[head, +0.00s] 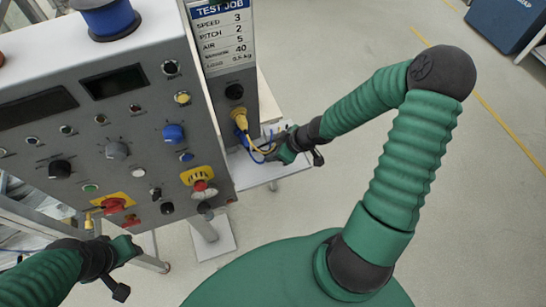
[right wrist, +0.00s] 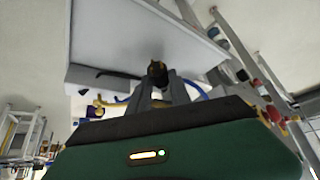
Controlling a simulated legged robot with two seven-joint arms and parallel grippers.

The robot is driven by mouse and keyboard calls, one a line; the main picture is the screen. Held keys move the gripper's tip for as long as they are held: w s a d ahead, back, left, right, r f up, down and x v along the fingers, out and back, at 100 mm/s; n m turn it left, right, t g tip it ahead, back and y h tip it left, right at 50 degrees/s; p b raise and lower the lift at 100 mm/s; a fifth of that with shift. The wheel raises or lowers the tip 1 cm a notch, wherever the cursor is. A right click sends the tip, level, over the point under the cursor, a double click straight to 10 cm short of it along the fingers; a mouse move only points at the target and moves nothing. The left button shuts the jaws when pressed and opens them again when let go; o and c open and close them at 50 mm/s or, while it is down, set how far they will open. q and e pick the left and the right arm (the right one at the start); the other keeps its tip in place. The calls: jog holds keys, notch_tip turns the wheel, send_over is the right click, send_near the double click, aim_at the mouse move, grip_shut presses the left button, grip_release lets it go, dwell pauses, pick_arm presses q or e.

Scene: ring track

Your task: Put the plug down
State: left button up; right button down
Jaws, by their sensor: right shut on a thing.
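My right gripper (head: 277,148) is low beside the grey test panel, over a white shelf (head: 262,178). In the right wrist view its fingers (right wrist: 160,88) are closed on a small dark plug (right wrist: 157,70), close to the pale shelf (right wrist: 140,35); whether the plug touches it I cannot tell. In the head view the plug is largely hidden by the gripper. A yellow connector (head: 240,118) is at the panel's lower part, with yellow and blue cable loops running towards the gripper. My left gripper (head: 125,248) is at the lower left, apart from the plug; its jaws are unclear.
The control box (head: 110,130) with knobs, buttons and a red stop button (head: 113,205) fills the left. A black round socket (head: 234,91) is above the yellow connector. A blue cabinet (head: 505,20) stands far right.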

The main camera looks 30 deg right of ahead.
notch_tip(320, 180, down, 4)
jog(key=b, duration=0.3)
jog(key=shift+w+d+r, duration=0.1)
jog(key=shift+r, duration=0.15)
jog(key=c, duration=1.2)
grip_release()
